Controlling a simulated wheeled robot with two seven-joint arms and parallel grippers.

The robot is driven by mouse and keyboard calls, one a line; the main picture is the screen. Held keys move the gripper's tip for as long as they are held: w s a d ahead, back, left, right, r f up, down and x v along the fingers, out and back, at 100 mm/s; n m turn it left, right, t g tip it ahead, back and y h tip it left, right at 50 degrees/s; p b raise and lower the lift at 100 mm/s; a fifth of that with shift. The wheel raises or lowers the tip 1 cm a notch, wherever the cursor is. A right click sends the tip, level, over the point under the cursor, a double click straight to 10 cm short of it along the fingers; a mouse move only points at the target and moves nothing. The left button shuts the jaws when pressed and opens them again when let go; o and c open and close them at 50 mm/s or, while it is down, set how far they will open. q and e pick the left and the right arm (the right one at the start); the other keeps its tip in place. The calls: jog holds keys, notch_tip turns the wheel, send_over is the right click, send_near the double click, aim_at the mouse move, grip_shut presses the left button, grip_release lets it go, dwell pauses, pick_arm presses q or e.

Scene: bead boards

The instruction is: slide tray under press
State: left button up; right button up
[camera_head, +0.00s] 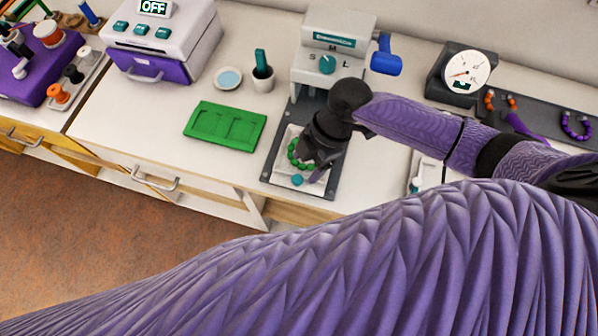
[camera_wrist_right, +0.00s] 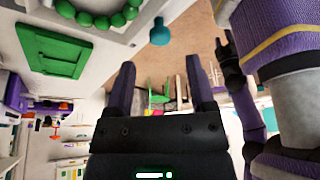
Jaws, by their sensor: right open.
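The white tray (camera_head: 283,172) lies on the dark base plate (camera_head: 326,187) in front of the press (camera_head: 336,40). It carries a ring of green beads (camera_head: 293,153) and has a teal knob (camera_head: 297,180) at its front edge. My right gripper (camera_head: 317,165) is low over the tray's right part and hides some of it. In the right wrist view my right gripper (camera_wrist_right: 159,62) is open with nothing between its purple fingers. The teal knob (camera_wrist_right: 160,32) shows beyond the fingertips, apart from them. A dark hand, seemingly my left gripper (camera_wrist_right: 229,65), shows small at the right; its jaws are unclear.
A green board (camera_head: 225,126) lies left of the base plate. A dial gauge (camera_head: 466,72) stands farther right. The counter front left is clear.

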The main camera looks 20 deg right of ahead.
aim_at(298, 179)
jog(key=b+x, duration=0.1)
jog(key=x, duration=0.4)
jog(key=shift+d, duration=0.1)
jog(key=shift+r, duration=0.1)
grip_shut()
dwell(1.1)
